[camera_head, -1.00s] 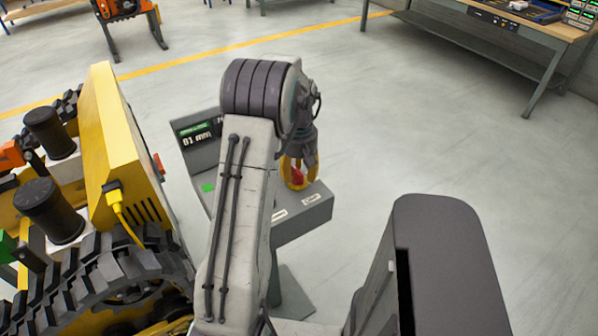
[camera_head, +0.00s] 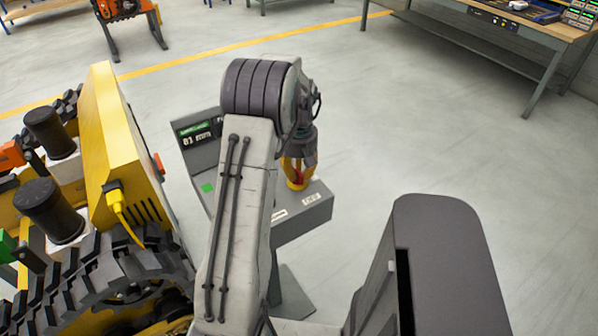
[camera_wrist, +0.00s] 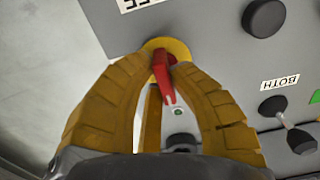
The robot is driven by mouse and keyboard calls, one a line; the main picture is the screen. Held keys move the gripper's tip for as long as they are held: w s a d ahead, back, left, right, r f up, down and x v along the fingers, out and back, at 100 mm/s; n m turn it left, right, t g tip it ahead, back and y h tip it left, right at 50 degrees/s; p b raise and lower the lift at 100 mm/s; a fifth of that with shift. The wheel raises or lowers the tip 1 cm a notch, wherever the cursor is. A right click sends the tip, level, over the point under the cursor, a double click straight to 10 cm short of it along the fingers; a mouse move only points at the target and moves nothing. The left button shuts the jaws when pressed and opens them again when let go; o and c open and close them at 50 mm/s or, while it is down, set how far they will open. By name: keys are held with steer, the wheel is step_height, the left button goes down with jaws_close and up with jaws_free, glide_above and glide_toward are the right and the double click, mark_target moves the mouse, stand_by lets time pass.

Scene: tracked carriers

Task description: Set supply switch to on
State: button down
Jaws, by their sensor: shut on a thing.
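The supply switch appears to be the red handle (camera_wrist: 162,76) on a round yellow plate (camera_wrist: 176,45), on the grey control console (camera_head: 290,222). My gripper (camera_wrist: 158,68) has its yellow-brown fingers shut on the red handle, one on each side. In the head view, my gripper (camera_head: 298,176) is over the right part of the console, with a little red (camera_head: 297,178) showing between the fingers. The fingers hide part of the handle. A white label (camera_wrist: 138,3) beyond the plate is cut off by the wrist view's edge.
The wrist view also shows a black knob (camera_wrist: 264,18), a label reading BOTH (camera_wrist: 280,82) and a black lever (camera_wrist: 298,138). A yellow tracked carrier (camera_head: 112,150) stands close on the left. A workbench (camera_head: 500,30) is at the back right. Open floor lies right of the console.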

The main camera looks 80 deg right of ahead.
steer(key=m, duration=0.4)
steer(key=shift+a+m+b, duration=0.1)
steer(key=shift+m+b, duration=0.2)
steer(key=shift+m, duration=0.1)
steer(key=m, duration=0.4)
steer(key=shift+s+a+m, duration=0.1)
steer(key=shift+m, duration=0.2)
steer(key=m, duration=0.4)
steer(key=shift+a+b, duration=0.1)
steer(key=shift+b, duration=0.25)
steer(key=shift+m, duration=2.1)
steer(key=c, duration=1.1)
jaws_free()
